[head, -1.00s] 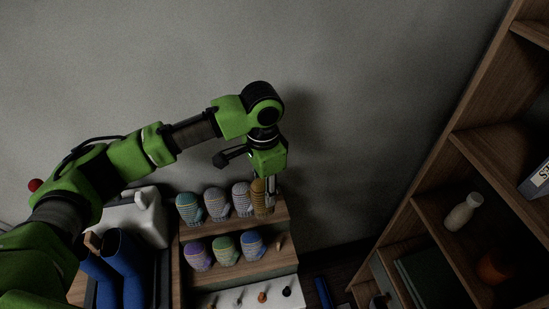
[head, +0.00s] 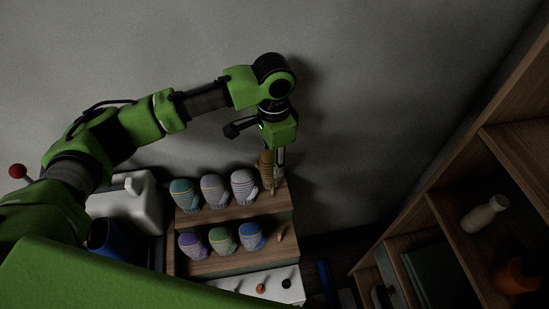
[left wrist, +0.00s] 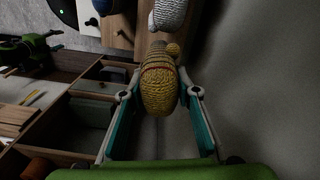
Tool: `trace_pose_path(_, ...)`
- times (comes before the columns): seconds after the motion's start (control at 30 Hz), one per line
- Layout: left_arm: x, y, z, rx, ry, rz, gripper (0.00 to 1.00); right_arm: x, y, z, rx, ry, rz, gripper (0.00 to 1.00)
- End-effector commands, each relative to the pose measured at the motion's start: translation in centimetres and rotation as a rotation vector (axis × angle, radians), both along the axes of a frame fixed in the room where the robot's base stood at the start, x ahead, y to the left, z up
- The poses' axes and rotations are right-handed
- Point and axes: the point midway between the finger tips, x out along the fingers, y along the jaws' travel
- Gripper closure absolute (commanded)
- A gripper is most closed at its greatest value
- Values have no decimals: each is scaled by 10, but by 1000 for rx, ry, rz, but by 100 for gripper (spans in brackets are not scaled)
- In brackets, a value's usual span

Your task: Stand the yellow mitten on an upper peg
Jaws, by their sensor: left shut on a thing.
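The yellow mitten (head: 266,164) is in my left gripper (head: 273,162), at the right end of the rack's upper row. Its top lies hidden behind the gripper, and it sits higher than the mittens beside it. In the left wrist view the mitten (left wrist: 160,88) shows between the two teal-padded fingers (left wrist: 158,98). A bare wooden peg (head: 272,187) shows just below it on the upper step. I cannot tell whether mitten and peg touch.
The wooden rack (head: 215,264) holds teal, grey-brown and white mittens (head: 244,187) above, and purple, green and blue ones (head: 252,236) below. A bare lower peg (head: 281,233) stands at right. A white jug (head: 125,208) is left; a tall shelf (head: 440,220) is right.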

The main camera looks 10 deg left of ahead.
Motion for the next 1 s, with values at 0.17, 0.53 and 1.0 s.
trace_pose_path(0.17, 0, 0, -17, 1, -1, 0, 90, 0, 0, -21, 0, 1, 1, 54)
trace_pose_path(0.53, 0, 0, -54, 0, 1, 1, 90, 0, -4, -28, -4, 0, 2, 54)
trace_pose_path(1.0, 0, 0, -64, 0, 0, 0, 90, 1, -4, -29, -5, -1, 1, 54)
